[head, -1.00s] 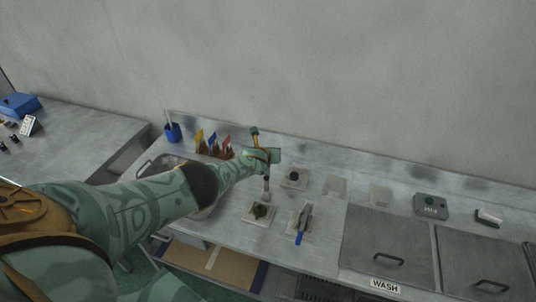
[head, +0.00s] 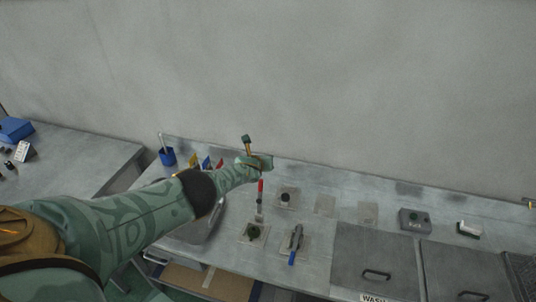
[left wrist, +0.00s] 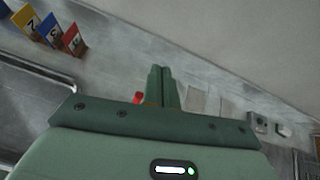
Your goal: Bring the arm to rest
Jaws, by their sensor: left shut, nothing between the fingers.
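My left arm (head: 130,220) reaches from the left over the metal bench (head: 330,190). My left gripper (head: 262,163) is above the bench near its back, with nothing held. In the left wrist view its two green fingers (left wrist: 161,72) are pressed together and empty. A red-handled tool (head: 261,187) shows just below the gripper in the head view. Part of its red handle (left wrist: 138,97) shows beside the fingers in the left wrist view. I cannot tell the gap between tool and gripper. My right gripper is in neither view.
A blue-handled tool (head: 293,256) lies right of a plate with a dark round piece (head: 254,232). Yellow, blue and red number cards (left wrist: 72,39) stand near a sink, partly behind my arm. A grey box (head: 414,220) and lidded bays (head: 375,272) are to the right.

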